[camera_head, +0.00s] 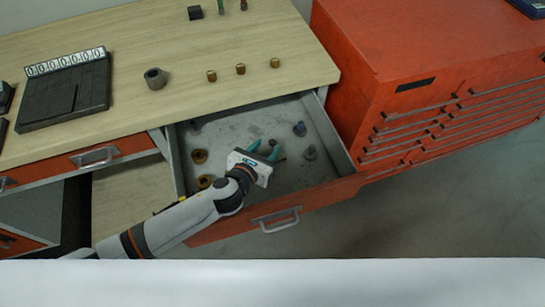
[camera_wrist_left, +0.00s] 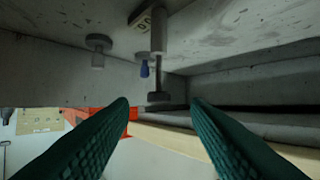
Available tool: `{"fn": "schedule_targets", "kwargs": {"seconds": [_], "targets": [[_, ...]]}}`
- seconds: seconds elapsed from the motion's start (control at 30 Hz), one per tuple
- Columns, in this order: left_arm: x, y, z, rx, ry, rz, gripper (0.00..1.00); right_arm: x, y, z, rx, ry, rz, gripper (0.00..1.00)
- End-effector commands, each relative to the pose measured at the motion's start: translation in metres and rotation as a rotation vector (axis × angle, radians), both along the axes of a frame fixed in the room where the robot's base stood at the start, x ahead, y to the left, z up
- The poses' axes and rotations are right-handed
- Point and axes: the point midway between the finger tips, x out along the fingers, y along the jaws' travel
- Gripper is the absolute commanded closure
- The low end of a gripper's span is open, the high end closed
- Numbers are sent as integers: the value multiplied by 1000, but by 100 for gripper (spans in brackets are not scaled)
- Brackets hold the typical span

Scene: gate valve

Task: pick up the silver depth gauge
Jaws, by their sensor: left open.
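My left gripper (camera_head: 265,150) reaches into the open drawer, its teal fingers spread apart. In the left wrist view the open fingers (camera_wrist_left: 160,125) frame a silver upright piece (camera_wrist_left: 158,35) with a dark block at its end, which looks like the depth gauge. That view is upside down, with the drawer floor at the top. The piece lies beyond the fingertips, and nothing is held between them. In the head view the gripper mostly hides this spot; only a small dark bit (camera_head: 272,142) shows by the fingertips. My right gripper is not in view.
Drawer walls (camera_head: 330,140) enclose the space. A red tool cabinet (camera_head: 350,90) stands right. The wooden worktop (camera_head: 200,50) overhangs the drawer's back.

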Motion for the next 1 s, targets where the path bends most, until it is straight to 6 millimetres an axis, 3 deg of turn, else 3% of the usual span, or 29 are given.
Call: {"fn": "schedule_targets", "kwargs": {"seconds": [0.3,0.57,0.6,0.87,1.0], "targets": [[34,-19,-17,0,0,2,56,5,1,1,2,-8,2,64],[37,-20,-19,-1,0,0,56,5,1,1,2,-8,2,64],[37,-20,-19,-1,0,0,58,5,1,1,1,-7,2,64],[37,-20,-19,-1,0,0,100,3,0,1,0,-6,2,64],[37,-20,-19,-1,2,1,100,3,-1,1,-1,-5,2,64]]}}
